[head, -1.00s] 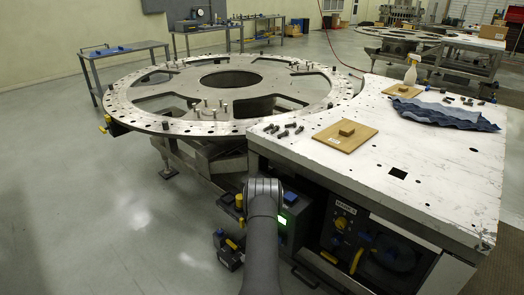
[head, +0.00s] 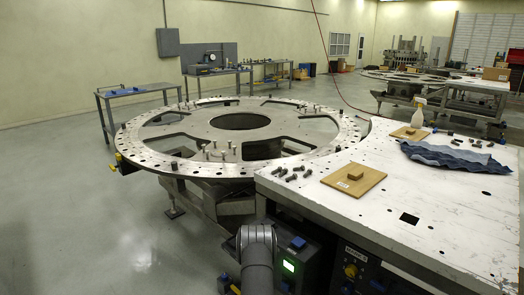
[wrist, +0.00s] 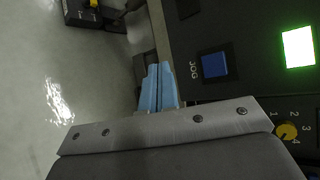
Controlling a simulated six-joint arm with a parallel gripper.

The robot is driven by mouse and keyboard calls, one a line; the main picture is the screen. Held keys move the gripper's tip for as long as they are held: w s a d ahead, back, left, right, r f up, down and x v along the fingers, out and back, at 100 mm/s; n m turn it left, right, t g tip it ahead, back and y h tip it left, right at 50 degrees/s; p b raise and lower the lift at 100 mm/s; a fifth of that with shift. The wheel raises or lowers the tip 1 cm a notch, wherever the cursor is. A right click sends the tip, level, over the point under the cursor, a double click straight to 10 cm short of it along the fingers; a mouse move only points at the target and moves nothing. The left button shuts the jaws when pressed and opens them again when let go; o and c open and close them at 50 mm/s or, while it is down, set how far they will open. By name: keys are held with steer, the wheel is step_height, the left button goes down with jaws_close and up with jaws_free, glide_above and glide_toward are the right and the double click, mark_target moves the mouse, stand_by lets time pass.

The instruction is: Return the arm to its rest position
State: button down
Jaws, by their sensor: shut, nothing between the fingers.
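My gripper (wrist: 158,88) shows in the wrist view as two light blue fingers, shut together with nothing between them. It is over the gap between the grey floor and a dark control panel (wrist: 240,85), which has a blue JOG button, a lit green screen and a yellow knob. In the head view my arm rises at the bottom centre, beside the same panel with its green screen (head: 289,265). My fingers are hidden in the head view.
The round turret plate (head: 165,150) stands behind my arm, with pegs on it. The white table (head: 395,195) at the right holds bolts (head: 292,175), wooden boards (head: 353,179) with blocks, a blue cloth (head: 455,157) and a spray bottle (head: 418,112). Open floor (head: 80,220) lies left.

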steer(key=w+d+r+n+h, duration=0.1)
steer(key=d+r+h, duration=0.2)
steer(key=d, duration=0.9)
steer(key=w+d+r+g+h, duration=0.1)
steer(key=d+r+h, duration=0.3)
steer(key=d, duration=0.7)
steer(key=w+d+r+n+g+h, duration=0.1)
steer(key=d+h, duration=0.4)
steer(key=d, duration=0.7)
steer(key=shift+w+d+r+n, duration=0.15)
steer(key=shift+w+d+r, duration=0.1)
steer(key=shift+r, duration=0.35)
steer(key=shift+w+d+r+n, duration=0.15)
steer(key=shift+w+r, duration=0.1)
steer(key=shift+r, duration=0.3)
steer(key=shift+w+d+r+n, duration=0.1)
steer(key=shift+w+r+n, duration=0.35)
steer(key=shift+w, duration=0.2)
